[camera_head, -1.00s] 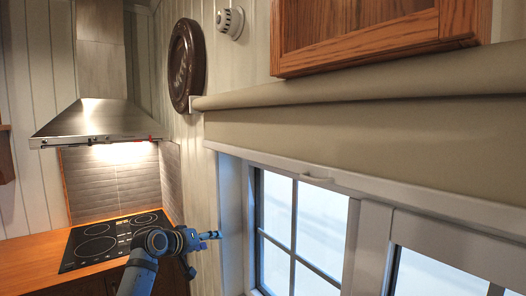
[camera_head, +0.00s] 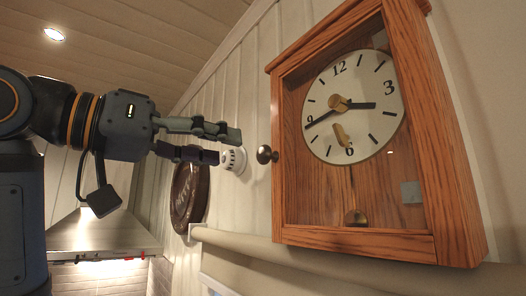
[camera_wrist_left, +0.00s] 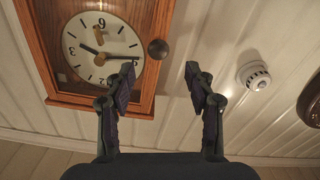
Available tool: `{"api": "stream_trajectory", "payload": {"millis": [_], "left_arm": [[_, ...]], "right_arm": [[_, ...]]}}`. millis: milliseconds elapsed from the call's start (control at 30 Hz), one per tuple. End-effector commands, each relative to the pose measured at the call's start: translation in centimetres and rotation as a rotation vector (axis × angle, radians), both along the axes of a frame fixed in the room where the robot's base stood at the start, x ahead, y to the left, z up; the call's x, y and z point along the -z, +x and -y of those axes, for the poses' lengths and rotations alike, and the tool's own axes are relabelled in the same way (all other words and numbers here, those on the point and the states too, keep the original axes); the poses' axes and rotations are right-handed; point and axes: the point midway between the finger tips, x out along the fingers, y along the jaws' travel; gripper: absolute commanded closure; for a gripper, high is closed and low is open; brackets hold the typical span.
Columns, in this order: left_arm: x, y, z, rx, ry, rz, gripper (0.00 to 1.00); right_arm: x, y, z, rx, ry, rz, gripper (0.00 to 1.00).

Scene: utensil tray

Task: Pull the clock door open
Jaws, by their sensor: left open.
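A wooden wall clock (camera_head: 290,215) with a glazed door and a white dial hangs at the right in the head view. Its door appears closed. A round dark metal knob (camera_head: 265,154) sits at the door's left edge. My left gripper (camera_head: 230,147) is open and empty, pointing at the knob from the left, with a gap between. In the left wrist view the clock (camera_wrist_left: 160,15) is at upper left and its knob (camera_wrist_left: 158,49) lies ahead between the open fingers (camera_wrist_left: 160,75), closer to the left finger. My right gripper is in neither view.
A white round detector (camera_head: 234,161) is on the wall behind the fingertips. A dark round plaque (camera_head: 188,195) hangs further back. A rolled blind (camera_head: 260,247) runs below the clock. The range hood (camera_head: 95,232) is at lower left.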

Motion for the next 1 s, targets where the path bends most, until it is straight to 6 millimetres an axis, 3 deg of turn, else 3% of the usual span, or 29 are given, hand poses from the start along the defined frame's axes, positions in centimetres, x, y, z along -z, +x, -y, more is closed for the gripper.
{"api": "stream_trajectory", "payload": {"millis": [200,400,800,1000], "left_arm": [[-0.7,2.7,4.0,0.007,-0.001,-0.004,0.46],[-0.4,4.8,6.5,0.003,-0.003,-0.003,0.46],[0.0,5.4,7.4,0.000,-0.002,-0.001,0.46],[-0.1,5.4,7.4,0.000,-0.003,0.000,0.73]], "right_arm": [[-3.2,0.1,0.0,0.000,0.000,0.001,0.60],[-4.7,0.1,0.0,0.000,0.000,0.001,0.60],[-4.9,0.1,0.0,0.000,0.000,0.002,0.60],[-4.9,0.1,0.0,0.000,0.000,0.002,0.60]]}}
